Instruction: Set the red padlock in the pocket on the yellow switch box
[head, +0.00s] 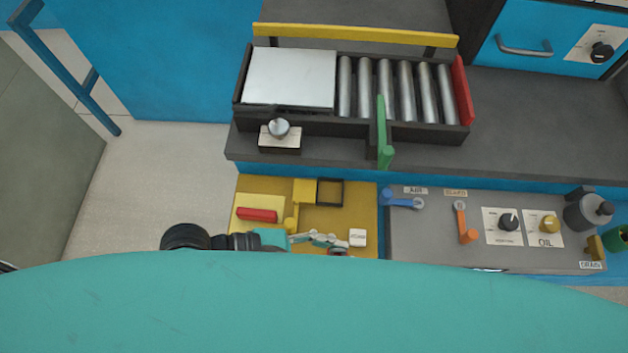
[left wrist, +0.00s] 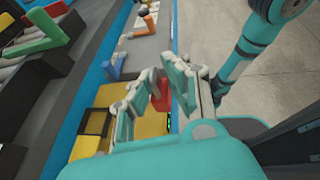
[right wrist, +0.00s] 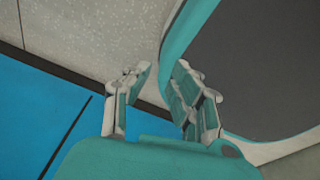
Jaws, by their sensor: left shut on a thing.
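The yellow switch box (head: 350,217) lies at the front of the bench in the head view. A dark-rimmed square pocket (head: 329,193) sits at its back right; it also shows in the left wrist view (left wrist: 95,122). The red padlock (left wrist: 161,96) is between the fingers of my left gripper (left wrist: 168,88), partly hidden by them. In the head view the left gripper (head: 335,243) is over the box's front edge, in front of the pocket, and the padlock is hardly visible. My right gripper (right wrist: 163,85) is open and empty, away from the box.
A red handle (head: 257,215) is on the box's left side. A small white labelled piece (head: 357,237) is by my left fingertips. A grey panel (head: 440,240) with levers and knobs adjoins on the right. A roller tray (head: 355,127) with a green lever (head: 383,130) stands behind.

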